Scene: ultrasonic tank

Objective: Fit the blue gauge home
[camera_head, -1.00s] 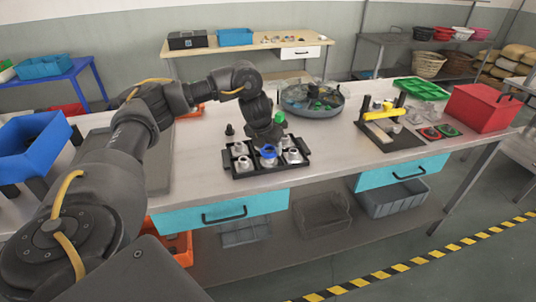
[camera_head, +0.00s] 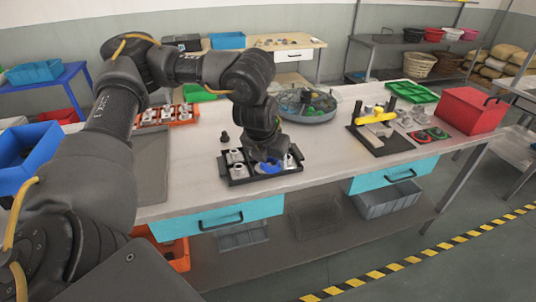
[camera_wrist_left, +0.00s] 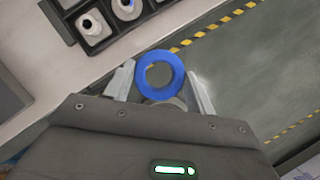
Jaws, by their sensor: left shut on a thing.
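The blue gauge (camera_wrist_left: 160,75) shows in the left wrist view as a blue ring on a greyish body, with my left gripper's (camera_wrist_left: 161,90) pale fingers shut on either side of it. In the head view, my left gripper (camera_head: 268,154) is low at the black tray (camera_head: 238,181), and blue (camera_head: 270,167) shows below the fingers. The tray holds several silver fittings (camera_head: 236,157) and also shows in the left wrist view (camera_wrist_left: 70,38), up and left of the gauge. I cannot tell from these views whether the gauge touches the tray. My right gripper is not in view.
A grey round bowl (camera_head: 308,118) stands behind the tray. A yellow-handled fixture (camera_head: 376,119), green tray (camera_head: 412,91) and red box (camera_head: 472,108) stand to the right. An orange tray of fittings (camera_head: 168,124) is at the left. The tabletop between tray and fixture is clear.

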